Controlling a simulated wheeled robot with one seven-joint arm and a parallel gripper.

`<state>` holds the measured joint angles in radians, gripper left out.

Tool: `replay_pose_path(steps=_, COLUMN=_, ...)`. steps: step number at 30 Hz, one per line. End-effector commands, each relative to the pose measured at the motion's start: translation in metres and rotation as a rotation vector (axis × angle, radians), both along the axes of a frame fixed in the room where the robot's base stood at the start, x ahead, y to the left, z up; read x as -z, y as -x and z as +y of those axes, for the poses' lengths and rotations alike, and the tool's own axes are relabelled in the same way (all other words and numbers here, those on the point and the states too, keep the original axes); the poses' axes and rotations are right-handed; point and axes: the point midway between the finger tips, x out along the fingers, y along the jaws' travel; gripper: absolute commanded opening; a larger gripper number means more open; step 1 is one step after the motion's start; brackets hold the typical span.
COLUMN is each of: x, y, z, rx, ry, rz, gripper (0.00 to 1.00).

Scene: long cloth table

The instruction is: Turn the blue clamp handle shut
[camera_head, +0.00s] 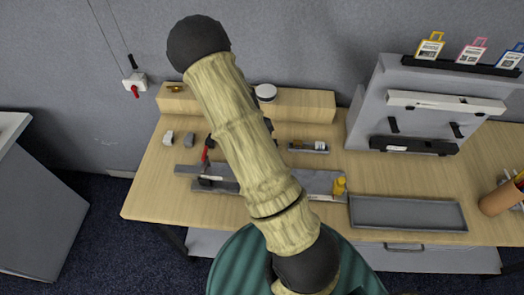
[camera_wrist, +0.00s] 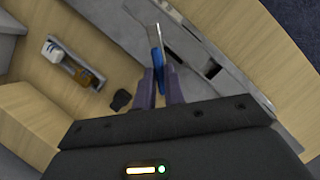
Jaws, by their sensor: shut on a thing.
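In the wrist view, the blue clamp handle (camera_wrist: 155,59) stands out as a narrow blue strip with a pale metal edge. My gripper (camera_wrist: 160,74) has its two dark fingers closed on the handle's lower part, one on each side. The handle rises from beside a long grey metal base (camera_wrist: 199,56) on the wooden table. In the head view, my arm covers the blue handle and my gripper. Parts of the grey base (camera_head: 318,184) show on either side of the arm there.
A red-handled piece (camera_head: 206,153) stands left of my arm, and a yellow piece (camera_head: 339,186) is at the base's right end. A grey tray (camera_head: 408,226) lies right. A small holder with bottles (camera_head: 309,147) is behind. A grey rack (camera_head: 395,80) stands at the back right.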

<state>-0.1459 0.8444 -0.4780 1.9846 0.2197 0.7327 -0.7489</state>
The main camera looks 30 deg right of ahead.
Motion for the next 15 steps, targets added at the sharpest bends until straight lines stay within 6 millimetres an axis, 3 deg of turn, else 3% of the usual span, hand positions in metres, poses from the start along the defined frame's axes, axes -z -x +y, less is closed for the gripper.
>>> replay_pose_path(steps=15, x=-0.0014, y=-0.0025, z=-0.0068, rx=0.494, ry=0.001, rz=-0.008, gripper=0.0)
